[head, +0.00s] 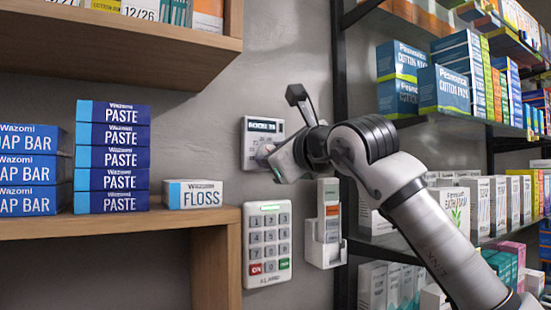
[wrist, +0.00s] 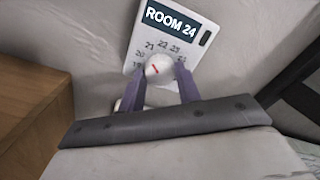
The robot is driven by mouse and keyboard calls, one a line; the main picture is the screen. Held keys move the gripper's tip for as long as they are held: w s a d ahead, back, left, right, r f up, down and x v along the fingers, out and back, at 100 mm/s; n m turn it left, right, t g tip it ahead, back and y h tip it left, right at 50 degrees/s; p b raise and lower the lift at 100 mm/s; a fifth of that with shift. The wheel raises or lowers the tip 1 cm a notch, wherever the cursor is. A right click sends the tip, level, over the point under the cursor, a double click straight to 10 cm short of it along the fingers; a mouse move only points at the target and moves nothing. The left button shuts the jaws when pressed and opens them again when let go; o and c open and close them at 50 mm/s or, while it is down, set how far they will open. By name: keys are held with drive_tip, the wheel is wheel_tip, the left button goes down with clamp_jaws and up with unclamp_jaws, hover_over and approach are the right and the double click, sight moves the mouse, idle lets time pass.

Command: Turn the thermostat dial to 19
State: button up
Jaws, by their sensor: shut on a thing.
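The thermostat (head: 250,131) is a white panel on the grey wall, partly hidden by my gripper in the head view. In the wrist view the thermostat panel (wrist: 201,45) is tilted, and its dark display reads "ROOM 24". Its round white dial (wrist: 158,68) has a red mark, with numbers such as 19, 20, 21, 22 and 23 around it. The gripper (head: 268,155) also shows in the head view.
A white alarm keypad (head: 267,243) is below the thermostat. A wall holder (head: 326,240) with a white device is to its right. A wooden shelf (head: 110,225) with boxes stands left. Dark-framed shelves with boxes (head: 444,90) stand right, behind my arm.

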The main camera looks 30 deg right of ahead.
drive_tip(key=n, duration=1)
drive_tip(key=shift+n, duration=0.6)
drive_tip(key=o, duration=1)
drive_tip(key=shift+c, duration=0.2)
